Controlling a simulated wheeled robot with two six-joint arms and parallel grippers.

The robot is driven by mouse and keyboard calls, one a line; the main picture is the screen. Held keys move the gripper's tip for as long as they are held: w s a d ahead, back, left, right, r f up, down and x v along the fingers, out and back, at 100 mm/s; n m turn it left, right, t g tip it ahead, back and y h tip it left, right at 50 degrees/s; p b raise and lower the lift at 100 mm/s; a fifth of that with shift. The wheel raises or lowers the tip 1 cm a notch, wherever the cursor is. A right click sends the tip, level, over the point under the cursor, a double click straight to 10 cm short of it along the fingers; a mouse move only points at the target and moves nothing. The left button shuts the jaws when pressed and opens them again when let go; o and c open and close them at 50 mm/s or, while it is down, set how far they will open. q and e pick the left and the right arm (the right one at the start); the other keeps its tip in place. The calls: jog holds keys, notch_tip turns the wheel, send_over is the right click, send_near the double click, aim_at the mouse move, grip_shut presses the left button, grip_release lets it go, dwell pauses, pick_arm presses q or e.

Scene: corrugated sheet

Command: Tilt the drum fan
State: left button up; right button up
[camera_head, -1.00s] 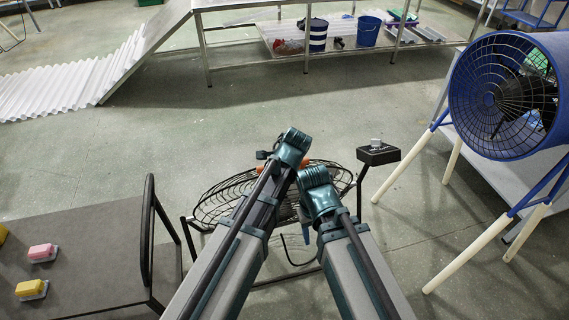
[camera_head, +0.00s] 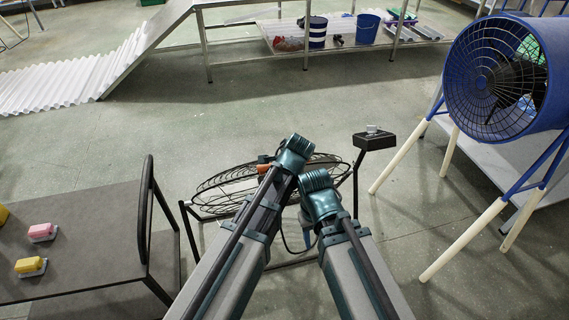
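A black fan with a round wire cage (camera_head: 222,189) sits low on a dark tube stand in front of me, partly hidden behind my arms. A larger blue drum fan (camera_head: 492,88) stands at the right on blue and cream legs, its round grille facing left. I cannot tell from the picture alone which fan is meant. My left and right arms reach up from the bottom, and their teal wrists overlap the black fan in the picture. The fingers of both grippers are hidden behind the wrists, so contact with the fan cannot be seen.
A black box (camera_head: 374,141) on a post stands right of the black fan. A dark cart (camera_head: 90,205) with a tube handle and pink and yellow blocks is close on the left. A metal table (camera_head: 250,62) with buckets stands behind. Open floor lies between.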

pick_arm(q)
jog(key=shift+o, duration=1.4)
jog(key=shift+s, duration=0.25)
jog(key=shift+w, duration=0.2)
